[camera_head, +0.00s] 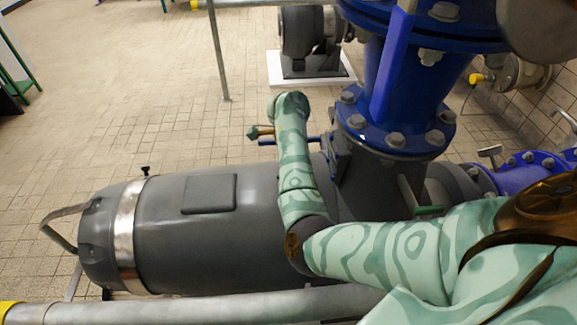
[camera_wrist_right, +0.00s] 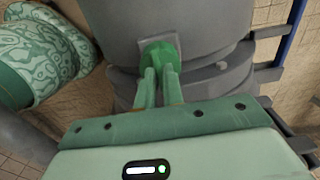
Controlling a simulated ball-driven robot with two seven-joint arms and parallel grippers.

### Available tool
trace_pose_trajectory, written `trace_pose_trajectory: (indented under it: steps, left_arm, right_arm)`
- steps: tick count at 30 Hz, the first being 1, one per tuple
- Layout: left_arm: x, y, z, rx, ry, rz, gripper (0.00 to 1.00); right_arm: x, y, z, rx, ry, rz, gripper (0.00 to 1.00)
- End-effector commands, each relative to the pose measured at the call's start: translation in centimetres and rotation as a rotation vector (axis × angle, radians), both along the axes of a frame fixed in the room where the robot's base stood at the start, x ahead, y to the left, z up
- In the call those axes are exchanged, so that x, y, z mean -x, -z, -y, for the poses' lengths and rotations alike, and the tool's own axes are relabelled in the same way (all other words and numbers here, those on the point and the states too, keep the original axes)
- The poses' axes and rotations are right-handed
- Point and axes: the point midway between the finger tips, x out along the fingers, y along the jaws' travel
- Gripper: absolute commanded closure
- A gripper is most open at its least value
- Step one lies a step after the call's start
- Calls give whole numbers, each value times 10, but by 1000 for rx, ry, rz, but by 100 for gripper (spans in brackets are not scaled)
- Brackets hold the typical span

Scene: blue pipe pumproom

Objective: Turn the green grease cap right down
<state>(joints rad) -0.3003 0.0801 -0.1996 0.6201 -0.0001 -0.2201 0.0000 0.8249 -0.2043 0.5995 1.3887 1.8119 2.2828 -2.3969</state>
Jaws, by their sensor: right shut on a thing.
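The green grease cap (camera_wrist_right: 158,53) shows in the right wrist view. It sits on a small grey plate on the side of a dark grey rounded housing. My right gripper (camera_wrist_right: 159,73) has its two green fingers close together at the cap, shut on it. The fingertips cover the cap's near edge, so how far it is screwed down cannot be told. My left gripper is in neither view.
A blue flanged pipe (camera_head: 395,120) rises close to the right of my forearm. A grey pipe (camera_head: 190,310) runs across the front. A smaller machine (camera_head: 305,40) stands on a white base at the back. The tiled floor at left is mostly clear.

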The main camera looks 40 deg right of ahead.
Motion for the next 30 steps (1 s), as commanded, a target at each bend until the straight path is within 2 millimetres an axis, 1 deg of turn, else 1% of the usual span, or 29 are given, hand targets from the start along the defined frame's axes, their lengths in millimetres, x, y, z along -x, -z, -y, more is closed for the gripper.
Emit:
trace_pose_trajectory:
  steps: [5,11,17,30]
  left_arm:
    - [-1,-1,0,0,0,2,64]
    - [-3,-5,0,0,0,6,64]
    - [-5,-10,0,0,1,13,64]
    - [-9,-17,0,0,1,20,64]
  right_arm:
    - [0,0,0,0,29,0,100]
    - [0,-1,0,-1,129,-1,100]
    - [0,-1,0,-1,293,-1,100]
    - [0,0,0,-1,712,-2,100]
